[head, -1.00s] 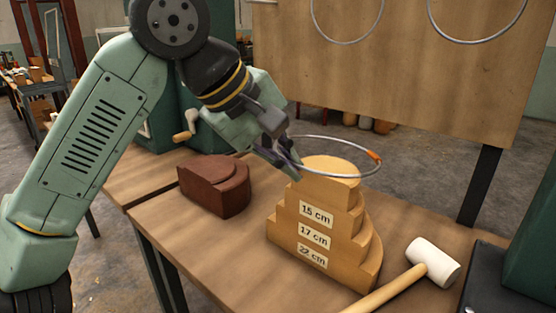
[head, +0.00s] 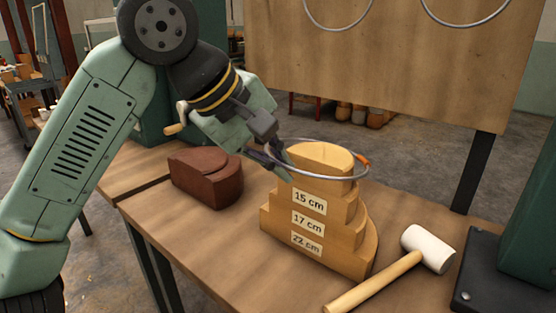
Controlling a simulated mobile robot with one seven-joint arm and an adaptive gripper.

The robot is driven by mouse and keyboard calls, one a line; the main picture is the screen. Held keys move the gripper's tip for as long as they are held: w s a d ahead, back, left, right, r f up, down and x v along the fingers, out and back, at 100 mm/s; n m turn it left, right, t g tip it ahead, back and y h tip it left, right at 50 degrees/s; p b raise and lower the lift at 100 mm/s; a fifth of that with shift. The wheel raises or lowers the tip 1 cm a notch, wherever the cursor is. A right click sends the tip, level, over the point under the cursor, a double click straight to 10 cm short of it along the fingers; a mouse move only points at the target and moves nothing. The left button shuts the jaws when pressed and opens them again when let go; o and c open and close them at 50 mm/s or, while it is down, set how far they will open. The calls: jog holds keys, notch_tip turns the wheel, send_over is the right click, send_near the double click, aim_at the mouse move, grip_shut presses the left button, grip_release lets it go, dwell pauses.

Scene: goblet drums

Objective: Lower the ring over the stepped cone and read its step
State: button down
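The stepped wooden cone (head: 340,238) stands upright on the bench, with labels reading 15 cm, 17 cm and 22 cm from top to bottom. The metal ring (head: 320,178) has an orange mark on its right side. My gripper (head: 277,158) is shut on the ring's left side, just left of the cone's top.
A wooden mallet (head: 425,250) with a white head lies right of the cone. A dark red-brown stepped block (head: 205,180) sits to the left. A wooden board (head: 400,60) with hanging rings stands behind. A dark green machine (head: 530,220) is at the right edge.

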jog(key=shift+f+b, duration=0.15)
jog(key=shift+b, duration=0.35)
jog(key=shift+t+h+b, duration=0.7)
jog(key=shift+h+b, duration=0.1)
jog(key=shift+b, duration=0.4)
jog(key=shift+f+h+b, duration=0.3)
jog(key=shift+f+b, duration=1.2)
jog(key=shift+b, duration=0.35)
jog(key=shift+t, duration=0.3)
jog(key=shift+f+h+b, duration=0.4)
jog(key=shift+f+b, duration=1.1)
jog(key=shift+b, duration=0.3)
jog(key=shift+f+t+b, duration=0.4)
jog(key=shift+f+b, duration=1.05)
jog(key=shift+b, duration=0.4)
